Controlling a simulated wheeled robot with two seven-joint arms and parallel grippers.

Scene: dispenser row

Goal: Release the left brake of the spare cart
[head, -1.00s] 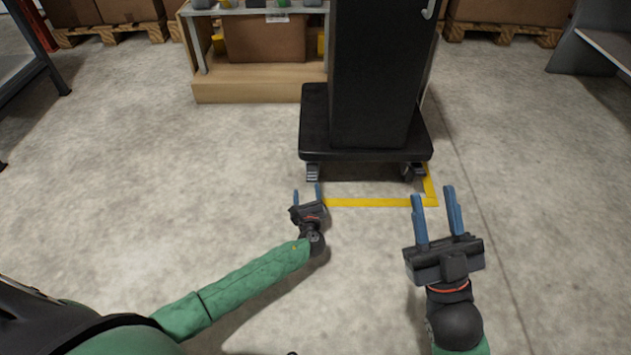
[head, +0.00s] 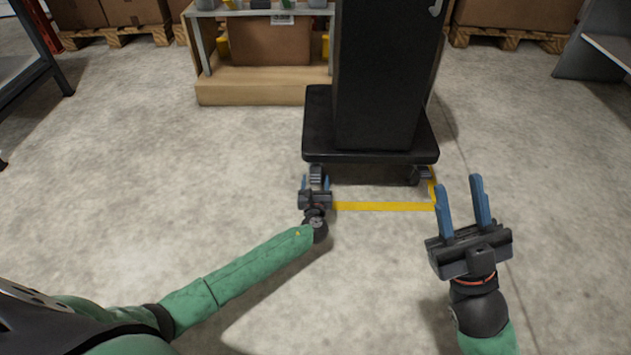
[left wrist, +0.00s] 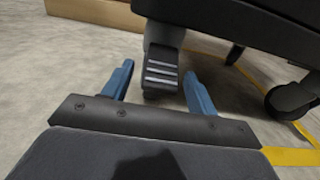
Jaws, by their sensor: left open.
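The spare cart is a black base (head: 370,156) carrying a tall black cabinet (head: 378,75). Its left front caster has a grey ribbed brake pedal (head: 316,174); in the left wrist view the pedal (left wrist: 161,70) shows between and just beyond my blue fingertips. My left gripper (head: 316,184) is open, low near the floor, with one finger on each side of the pedal; contact cannot be told. It also shows in the left wrist view (left wrist: 158,84). The right front caster (head: 418,175) is partly under the base. My right gripper (head: 460,205) is open and empty, right of the cart's front.
Yellow floor tape (head: 385,206) runs in front of the cart. A wooden shelf unit (head: 255,88) with a cardboard box (head: 270,42) stands behind left. A dark-framed table (head: 20,75) is far left. The floor in front is clear.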

